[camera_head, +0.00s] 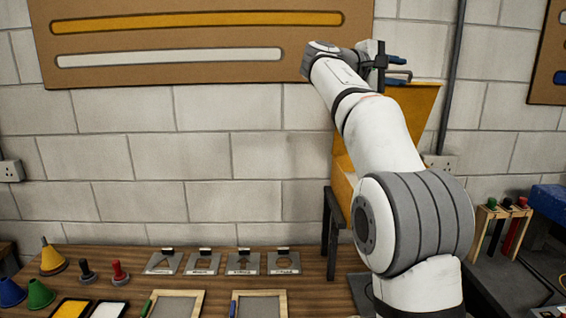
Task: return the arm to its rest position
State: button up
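My arm rises from the right of the bench and bends up and back toward the wall. My gripper (400,71) is at its far end, high in front of the wall and by the top of a yellow hopper (418,98). Its two blue-tipped fingers point right and stand apart, with nothing seen between them. My arm hides much of the hopper and its dark stand (329,235).
The wooden bench (210,277) holds coloured cones (40,294), two small knobbed pegs (119,273), several stencil plates (243,263), paint trays (70,308) and framed grey panels (262,305). A rack of coloured-handled tools (500,225) stands right. A brown board (200,65) hangs behind.

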jog(key=s+a+f+m+g+y+b, duration=0.1)
jog(key=s+f+y, duration=0.4)
jog(key=s+f, duration=0.7)
jog(key=s+a+f+m+g+y+b, duration=0.1)
jog(key=s+a+f+m+y+b, duration=0.2)
jog(key=s+f, duration=1)
jog(key=s+a+f+m+g+y+b, duration=0.1)
jog(key=s+a+f+y, duration=0.6)
jog(key=f, duration=1.5)
jog(key=s+m+b, duration=0.1)
jog(key=s+m, duration=0.1)
jog(key=s, duration=0.3)
jog(key=shift+s+f+g+y, duration=0.15)
jog(key=shift+s+g+y, duration=0.15)
